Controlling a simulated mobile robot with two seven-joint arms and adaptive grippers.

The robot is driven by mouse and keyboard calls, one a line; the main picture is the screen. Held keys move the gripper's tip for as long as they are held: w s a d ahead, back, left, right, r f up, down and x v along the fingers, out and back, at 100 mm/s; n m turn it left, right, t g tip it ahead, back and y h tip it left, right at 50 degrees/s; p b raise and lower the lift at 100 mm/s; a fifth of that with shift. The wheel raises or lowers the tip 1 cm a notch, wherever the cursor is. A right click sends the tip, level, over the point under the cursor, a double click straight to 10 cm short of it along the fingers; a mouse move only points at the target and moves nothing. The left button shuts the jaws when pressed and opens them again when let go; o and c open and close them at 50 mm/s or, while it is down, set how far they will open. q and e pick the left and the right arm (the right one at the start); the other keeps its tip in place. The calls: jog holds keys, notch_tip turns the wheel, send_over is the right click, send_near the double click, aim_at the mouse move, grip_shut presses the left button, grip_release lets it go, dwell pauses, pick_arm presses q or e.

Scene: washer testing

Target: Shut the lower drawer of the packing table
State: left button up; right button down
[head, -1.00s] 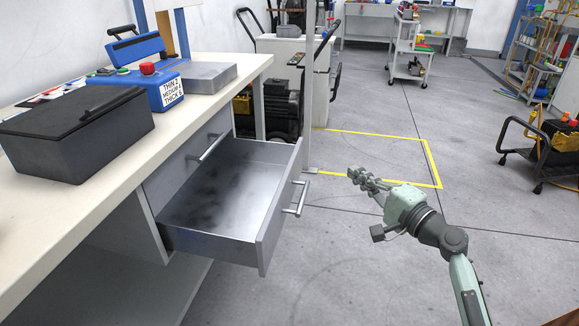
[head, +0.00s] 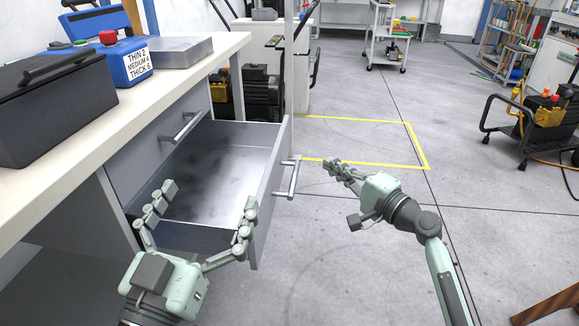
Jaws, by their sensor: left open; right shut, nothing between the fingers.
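The lower drawer (head: 262,200) of the packing table (head: 215,48) is pulled far out, and its metal inside looks empty. Its bar handle (head: 292,178) is on the front panel, facing right. The upper drawer with its handle (head: 183,127) is shut. My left gripper (head: 207,196) is open, its fingers spread in front of the drawer's near side wall in the picture; I cannot tell whether they touch it. My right gripper (head: 331,164) is shut and empty, to the right of the drawer handle and apart from it.
On the tabletop are a dark grey box (head: 60,105), a blue device with a red button (head: 122,62) and a flat metal block (head: 172,52). Yellow floor tape (head: 414,140) lies beyond the drawer. A yellow-black cart (head: 535,125) stands at right. The floor between is clear.

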jog(key=f+b, duration=0.1)
jog(key=f, duration=0.1)
jog(key=b, duration=0.1)
send_near(280, 146)
jog(key=w, duration=0.3)
jog(key=shift+w+a+r, duration=0.1)
jog(key=shift+w+a, duration=0.15)
jog(key=shift+a, duration=0.25)
jog(key=shift+w+a+r, duration=0.1)
jog(key=shift+w+a, duration=0.15)
jog(key=shift+a, duration=0.2)
pick_arm(q)
jog(key=s+r+t+h, duration=0.2)
jog(key=s+r+t, duration=0.3)
jog(key=r, duration=0.3)
jog(key=shift+s+a+r+t, duration=0.15)
jog(key=shift+s+r+t, duration=0.15)
jog(key=shift+s+t, duration=0.1)
pick_arm(e)
jog(key=shift+w+a, duration=0.15)
jog(key=shift+a, duration=0.6)
